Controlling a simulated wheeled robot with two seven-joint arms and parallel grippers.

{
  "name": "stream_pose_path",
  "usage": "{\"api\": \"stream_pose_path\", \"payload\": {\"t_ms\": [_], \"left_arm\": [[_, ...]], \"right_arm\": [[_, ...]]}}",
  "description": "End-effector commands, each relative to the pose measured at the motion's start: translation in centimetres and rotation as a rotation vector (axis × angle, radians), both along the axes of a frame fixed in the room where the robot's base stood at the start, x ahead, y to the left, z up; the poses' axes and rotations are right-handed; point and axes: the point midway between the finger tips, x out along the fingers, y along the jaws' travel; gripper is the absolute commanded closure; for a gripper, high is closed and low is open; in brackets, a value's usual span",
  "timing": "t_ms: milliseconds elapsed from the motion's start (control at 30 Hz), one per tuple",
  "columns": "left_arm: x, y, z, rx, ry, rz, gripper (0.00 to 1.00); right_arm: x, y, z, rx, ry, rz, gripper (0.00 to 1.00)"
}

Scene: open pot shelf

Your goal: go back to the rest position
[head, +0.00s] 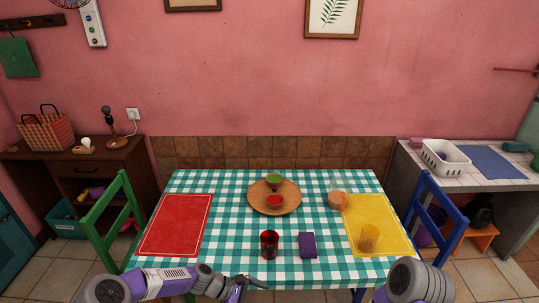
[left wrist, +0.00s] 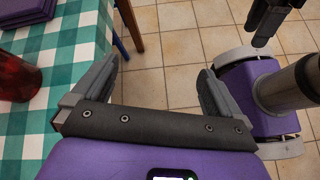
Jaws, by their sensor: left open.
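My left gripper (head: 244,282) is at the near edge of the table in the head view, with its arm coming in from the lower left. In the left wrist view the left gripper (left wrist: 157,70) has its fingers wide apart, with only tiled floor showing between them. My right arm shows at the bottom right of the head view, and its gripper is out of that picture. A dark finger-like part at the top right of the left wrist view seems to be my right gripper (left wrist: 262,20), cut off by the frame.
The checked table (head: 230,267) bears a red glass (head: 269,244), a purple block (head: 307,245), a round wooden tray (head: 286,206) with small bowls, a red mat (head: 175,225) and a yellow mat (head: 378,215) with an orange glass (head: 369,238). Green (head: 93,216) and blue (head: 450,232) chairs flank it.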

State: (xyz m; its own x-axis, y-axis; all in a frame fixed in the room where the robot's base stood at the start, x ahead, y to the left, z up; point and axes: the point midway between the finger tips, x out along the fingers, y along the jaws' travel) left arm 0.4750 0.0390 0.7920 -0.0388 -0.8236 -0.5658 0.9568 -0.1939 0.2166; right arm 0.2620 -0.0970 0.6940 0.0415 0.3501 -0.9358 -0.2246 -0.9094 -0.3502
Motion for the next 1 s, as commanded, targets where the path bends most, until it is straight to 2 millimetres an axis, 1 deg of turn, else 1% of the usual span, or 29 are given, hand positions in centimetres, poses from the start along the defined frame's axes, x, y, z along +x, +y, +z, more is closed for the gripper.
{"api": "stream_pose_path", "payload": {"t_ms": [33, 67, 100, 167, 200, 267, 300, 400, 500, 600, 700, 1000], "left_arm": [[-1.6, -0.4, -2.0, 0.045, -0.036, -0.042, 0.00], [-2.5, -0.5, -3.1, 0.073, -0.064, -0.068, 0.00], [-3.8, -0.6, -4.7, 0.116, -0.106, -0.108, 0.00], [-6.2, -0.5, -7.1, 0.185, -0.179, -0.182, 0.00], [-8.0, -0.1, -8.8, 0.235, -0.234, -0.240, 0.00], [-10.8, 0.6, -11.1, 0.307, -0.323, -0.338, 0.00], [-12.5, 1.3, -12.3, 0.352, -0.381, -0.401, 0.00], [-16.2, 2.9, -14.3, 0.440, -0.512, -0.554, 0.00], [-19.0, 4.3, -15.1, 0.499, -0.612, -0.676, 0.00], [-20.6, 5.3, -15.4, 0.534, -0.677, -0.754, 0.00], [-21.3, 5.8, -15.3, 0.551, -0.710, -0.791, 0.00], [-21.4, 5.8, -15.2, 0.555, -0.717, -0.797, 0.00]], "right_arm": [[-0.1, 0.0, -0.7, 0.000, 0.001, 0.000, 0.46], [-0.1, 0.0, -0.9, 0.000, 0.001, 0.000, 0.46], [-0.1, 0.0, -1.3, 0.000, 0.001, 0.000, 0.46], [-0.1, 0.0, -1.9, 0.000, 0.001, 0.000, 0.46], [0.0, 0.0, -2.4, 0.000, 0.001, 0.000, 0.46], [0.0, 0.0, -3.1, 0.000, 0.001, 0.000, 0.46], [0.0, 0.0, -3.6, 0.000, 0.001, 0.000, 0.46], [0.0, 0.0, -4.5, 0.000, 0.001, 0.000, 0.46], [-0.1, 0.0, -5.1, 0.000, 0.001, 0.000, 0.46], [-0.1, 0.0, -5.5, 0.000, 0.001, 0.000, 0.46], [-0.1, 0.0, -5.6, 0.000, 0.001, 0.000, 0.46], [0.0, 0.0, -5.5, 0.000, 0.001, 0.000, 0.46]]}}
